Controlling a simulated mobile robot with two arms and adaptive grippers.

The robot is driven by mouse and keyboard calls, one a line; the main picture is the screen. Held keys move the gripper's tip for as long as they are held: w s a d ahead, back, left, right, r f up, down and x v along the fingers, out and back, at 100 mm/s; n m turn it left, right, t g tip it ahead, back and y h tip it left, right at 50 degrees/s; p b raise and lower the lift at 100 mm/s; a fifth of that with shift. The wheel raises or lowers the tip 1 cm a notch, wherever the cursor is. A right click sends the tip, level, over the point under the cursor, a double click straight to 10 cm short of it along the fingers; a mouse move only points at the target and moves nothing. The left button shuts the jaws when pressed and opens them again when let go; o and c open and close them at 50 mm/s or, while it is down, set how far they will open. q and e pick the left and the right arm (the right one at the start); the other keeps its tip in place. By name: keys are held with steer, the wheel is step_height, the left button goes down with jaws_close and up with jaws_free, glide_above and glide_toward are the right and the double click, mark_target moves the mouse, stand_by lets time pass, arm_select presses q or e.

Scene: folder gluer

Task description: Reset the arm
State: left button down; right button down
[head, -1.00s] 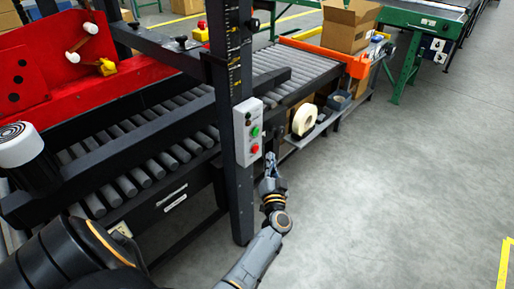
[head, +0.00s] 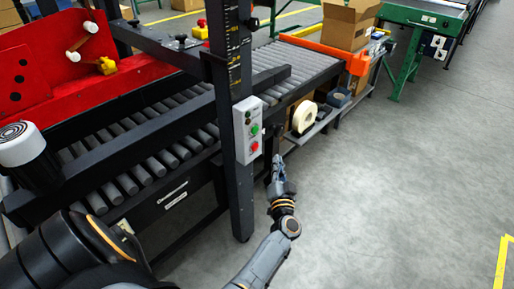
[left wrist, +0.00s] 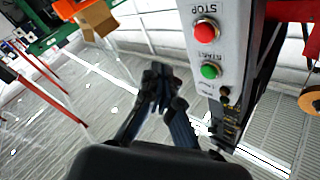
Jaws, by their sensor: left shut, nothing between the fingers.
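My left gripper (head: 277,163) is shut and empty. It points up beside the grey control box (head: 248,131), just right of and below it in the head view, with a small gap. The box is fixed to a black post and carries a green button (head: 254,130) above a red one (head: 254,147). In the left wrist view the closed fingers (left wrist: 160,80) stand left of the box (left wrist: 196,12), apart from it; the red STOP button (left wrist: 204,33) and green START button (left wrist: 210,71) show clearly. My right gripper is not in view.
The black post (head: 238,195) and roller conveyor (head: 160,160) stand left of the gripper. A tape roll (head: 304,117) sits on a low shelf behind it. An open cardboard box (head: 349,22) stands on the far end. Grey floor to the right is free.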

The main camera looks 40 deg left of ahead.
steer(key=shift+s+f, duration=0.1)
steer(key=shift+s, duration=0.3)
